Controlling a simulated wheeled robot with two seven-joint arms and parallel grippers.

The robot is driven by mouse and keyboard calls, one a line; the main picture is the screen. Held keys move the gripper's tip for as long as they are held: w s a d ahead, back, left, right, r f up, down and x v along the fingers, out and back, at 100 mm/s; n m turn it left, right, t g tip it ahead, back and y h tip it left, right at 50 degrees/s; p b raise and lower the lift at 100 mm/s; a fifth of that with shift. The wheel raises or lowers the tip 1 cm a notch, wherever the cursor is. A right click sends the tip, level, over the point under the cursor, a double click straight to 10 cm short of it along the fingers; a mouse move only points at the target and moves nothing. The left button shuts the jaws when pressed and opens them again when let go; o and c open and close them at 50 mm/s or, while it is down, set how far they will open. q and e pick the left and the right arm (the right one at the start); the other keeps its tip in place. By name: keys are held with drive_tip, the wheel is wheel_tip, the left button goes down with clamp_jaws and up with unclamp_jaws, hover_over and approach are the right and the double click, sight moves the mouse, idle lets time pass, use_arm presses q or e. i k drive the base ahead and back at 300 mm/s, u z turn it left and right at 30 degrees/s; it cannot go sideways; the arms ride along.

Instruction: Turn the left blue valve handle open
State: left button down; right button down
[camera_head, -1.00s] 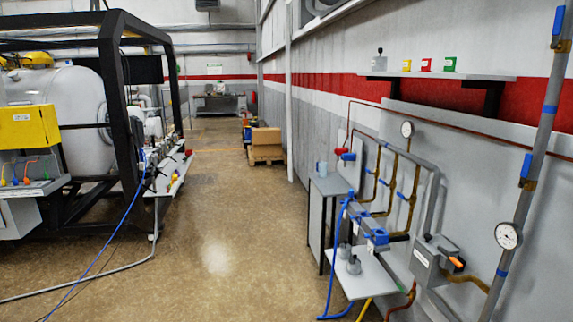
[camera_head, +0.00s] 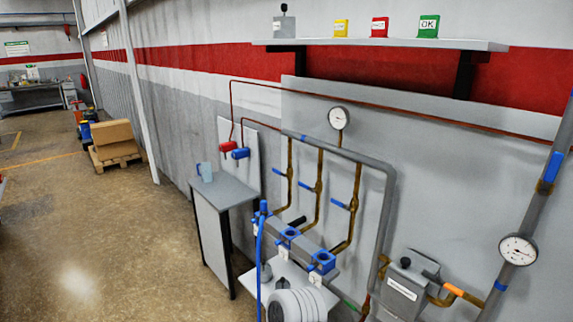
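Several blue handles show on the wall piping. Three blue lever handles sit on the upright brass pipes: a left one (camera_head: 279,172), a middle one (camera_head: 306,187) and a right one (camera_head: 339,204). A separate blue valve handle (camera_head: 241,153) is on a wall panel, just right of a red valve handle (camera_head: 228,149). The handles are small, and I cannot tell which is open or shut. Neither of my grippers is in view.
A grey table (camera_head: 222,191) with a mug stands left of the piping. A low white shelf (camera_head: 264,262) and a blue hose (camera_head: 260,262) are in front. A grey ribbed object (camera_head: 297,305) is at the bottom edge. Open floor (camera_head: 110,235) lies left.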

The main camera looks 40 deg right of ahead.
sight(277, 171)
drive_tip(key=z, duration=0.65)
drive_tip(key=i, duration=1.15)
drive_tip(key=z, duration=0.75)
